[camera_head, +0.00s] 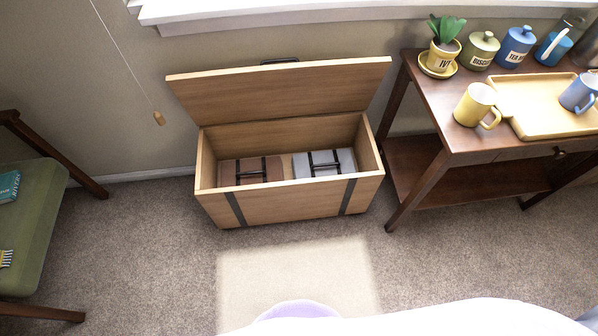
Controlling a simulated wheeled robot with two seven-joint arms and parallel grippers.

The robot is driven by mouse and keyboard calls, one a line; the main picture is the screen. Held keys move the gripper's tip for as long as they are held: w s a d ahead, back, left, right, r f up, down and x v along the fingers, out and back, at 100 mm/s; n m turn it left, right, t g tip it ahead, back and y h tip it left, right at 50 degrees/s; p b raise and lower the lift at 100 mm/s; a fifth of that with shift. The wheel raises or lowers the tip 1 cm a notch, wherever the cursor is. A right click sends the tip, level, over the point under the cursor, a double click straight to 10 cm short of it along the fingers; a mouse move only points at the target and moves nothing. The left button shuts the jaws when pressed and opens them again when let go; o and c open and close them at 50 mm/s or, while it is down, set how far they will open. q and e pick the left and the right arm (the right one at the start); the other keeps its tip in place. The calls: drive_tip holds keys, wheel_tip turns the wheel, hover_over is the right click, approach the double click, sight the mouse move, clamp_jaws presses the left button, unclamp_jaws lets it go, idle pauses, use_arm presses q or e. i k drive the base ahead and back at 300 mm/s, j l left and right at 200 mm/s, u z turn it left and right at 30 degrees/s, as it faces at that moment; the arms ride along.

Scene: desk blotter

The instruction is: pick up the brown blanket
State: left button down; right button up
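The brown blanket (227,174) lies folded in the left half of an open wooden chest (289,204), with a dark strap around it. A folded grey blanket (346,158), also with dark straps, lies beside it in the right half. The chest's front wall hides the lower parts of both blankets. The chest lid (280,88) is raised and leans back toward the wall. Neither of my grippers is in view.
A wooden side table (440,104) with mugs, canisters, a tray and a potted plant stands close on the right. A green-seated chair (38,215) stands at the left. Carpet in front of the chest is clear, with a pale purple rounded thing (299,309) at the bottom edge.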

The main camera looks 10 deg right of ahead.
sight(252, 178)
drive_tip(key=i+l+u, duration=0.25)
drive_tip(key=u, duration=0.25)
drive_tip(key=i+l+u, duration=0.15)
drive_tip(key=l+u, duration=0.3)
drive_tip(key=i+l+u, duration=0.15)
drive_tip(key=l+u, duration=0.2)
drive_tip(key=u, duration=0.15)
drive_tip(key=i+j+u, duration=0.2)
drive_tip(key=i, duration=0.25)
drive_tip(key=l, duration=0.1)
